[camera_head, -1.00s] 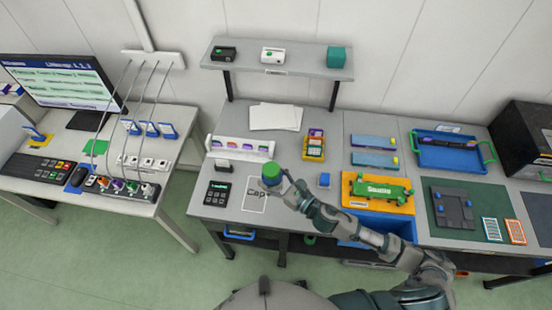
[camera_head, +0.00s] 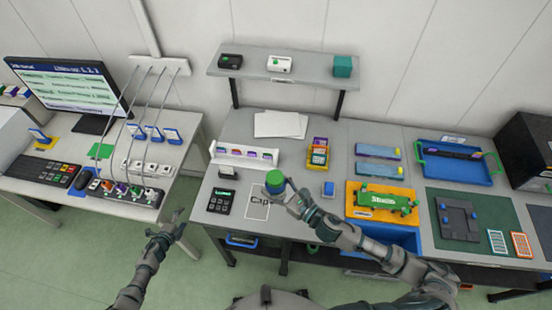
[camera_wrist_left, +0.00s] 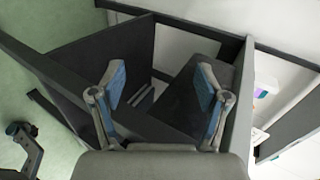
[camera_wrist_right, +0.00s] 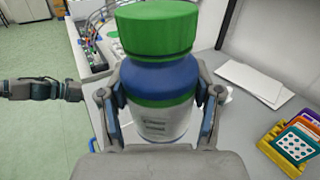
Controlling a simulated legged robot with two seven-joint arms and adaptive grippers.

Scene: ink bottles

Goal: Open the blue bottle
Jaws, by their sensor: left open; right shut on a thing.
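The bottle (camera_wrist_right: 160,85) has a green cap (camera_wrist_right: 156,27), a blue shoulder, a green band and a pale labelled lower part. My right gripper (camera_head: 281,190) is shut on its body, and the bottle stands upright between the fingers in the right wrist view. In the head view the green cap (camera_head: 274,178) shows above the desk, near the square marked "Cap" (camera_head: 257,206). The cap is on the bottle. My left gripper (camera_head: 177,222) is open and empty, left of the desk's front edge and apart from the bottle. Its spread fingers show in the left wrist view (camera_wrist_left: 160,95).
A white rack (camera_head: 243,155), a dark keypad (camera_head: 219,201) and a yellow card holder (camera_head: 319,154) are near the bottle. An orange tray with a green object (camera_head: 385,200) lies to the right. Green floor separates the two desks.

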